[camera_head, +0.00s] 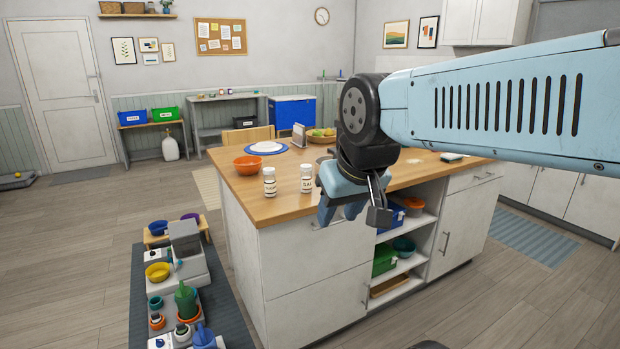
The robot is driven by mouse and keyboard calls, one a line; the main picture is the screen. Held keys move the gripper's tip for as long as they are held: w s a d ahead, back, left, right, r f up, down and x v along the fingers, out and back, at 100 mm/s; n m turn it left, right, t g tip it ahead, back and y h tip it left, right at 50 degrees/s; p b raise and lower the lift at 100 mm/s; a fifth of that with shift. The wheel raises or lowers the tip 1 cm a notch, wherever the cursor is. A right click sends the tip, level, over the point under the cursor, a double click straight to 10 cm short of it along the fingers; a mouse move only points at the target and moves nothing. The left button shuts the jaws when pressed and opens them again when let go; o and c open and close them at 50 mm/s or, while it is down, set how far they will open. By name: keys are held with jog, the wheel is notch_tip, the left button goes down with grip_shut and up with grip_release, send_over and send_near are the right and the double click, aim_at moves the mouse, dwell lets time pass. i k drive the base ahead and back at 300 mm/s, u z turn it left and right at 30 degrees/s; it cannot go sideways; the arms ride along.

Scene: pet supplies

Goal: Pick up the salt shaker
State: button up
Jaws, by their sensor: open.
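Two white shakers with labels stand upright on the wooden top of the kitchen island (225,181), near its front left corner. The right shaker (306,180) has a label that seems to read as salt, so I take it as the salt shaker. The left shaker (269,182) has a label too small to read surely. My gripper (350,213) is open and points down, just right of the salt shaker and nearer the camera. It appears empty and apart from both shakers. It hides part of the counter's front edge.
An orange bowl (248,165), a white plate (265,148) and a fruit bowl (321,136) sit behind the shakers. A tablet-like stand (299,135) is near them. Open shelves with bins are below the counter. Pet feeders and bowls stand on a dark mat (234,318) at left.

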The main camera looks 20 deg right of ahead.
aim_at(306, 173)
jog(key=z, duration=0.3)
jog(key=i, duration=0.9)
jog(key=u, duration=0.5)
